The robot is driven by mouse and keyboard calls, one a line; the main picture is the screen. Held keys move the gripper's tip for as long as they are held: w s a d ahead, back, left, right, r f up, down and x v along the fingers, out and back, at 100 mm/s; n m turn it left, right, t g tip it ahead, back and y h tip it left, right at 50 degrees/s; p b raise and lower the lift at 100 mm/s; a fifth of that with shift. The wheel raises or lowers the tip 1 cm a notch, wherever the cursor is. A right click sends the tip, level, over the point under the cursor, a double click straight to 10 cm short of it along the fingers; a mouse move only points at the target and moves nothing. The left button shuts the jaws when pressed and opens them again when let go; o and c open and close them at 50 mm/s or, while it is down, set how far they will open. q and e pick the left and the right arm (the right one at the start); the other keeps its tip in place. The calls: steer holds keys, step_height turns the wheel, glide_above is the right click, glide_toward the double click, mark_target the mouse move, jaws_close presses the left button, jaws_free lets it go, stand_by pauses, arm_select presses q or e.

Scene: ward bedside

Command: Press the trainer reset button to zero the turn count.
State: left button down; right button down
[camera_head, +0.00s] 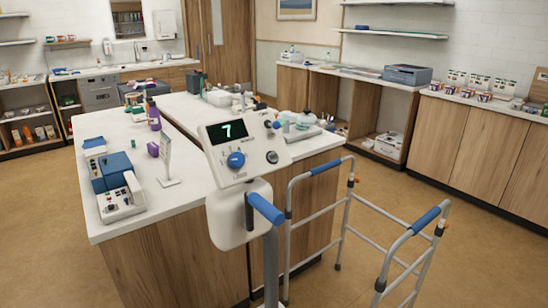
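The trainer (246,146) stands in the middle of the view, a white tilted panel on a white rounded body. Its dark display (227,130) shows a green 7. A blue round knob (236,160) sits below the display. A small dark round control (272,157) in a light ring sits at the panel's lower right. Small dark parts (271,124) sit at its upper right. I cannot read the labels, so I cannot tell which control is the reset button. A bar with a blue grip (265,208) is in front of the trainer's body. Neither of my grippers is in view.
A metal walking frame (345,200) with blue grips stands right of the trainer. A white-topped island counter (185,195) behind holds a blue and white device (113,185), a small sign (166,158) and bottles. Bare floor shows at the lower left and right.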

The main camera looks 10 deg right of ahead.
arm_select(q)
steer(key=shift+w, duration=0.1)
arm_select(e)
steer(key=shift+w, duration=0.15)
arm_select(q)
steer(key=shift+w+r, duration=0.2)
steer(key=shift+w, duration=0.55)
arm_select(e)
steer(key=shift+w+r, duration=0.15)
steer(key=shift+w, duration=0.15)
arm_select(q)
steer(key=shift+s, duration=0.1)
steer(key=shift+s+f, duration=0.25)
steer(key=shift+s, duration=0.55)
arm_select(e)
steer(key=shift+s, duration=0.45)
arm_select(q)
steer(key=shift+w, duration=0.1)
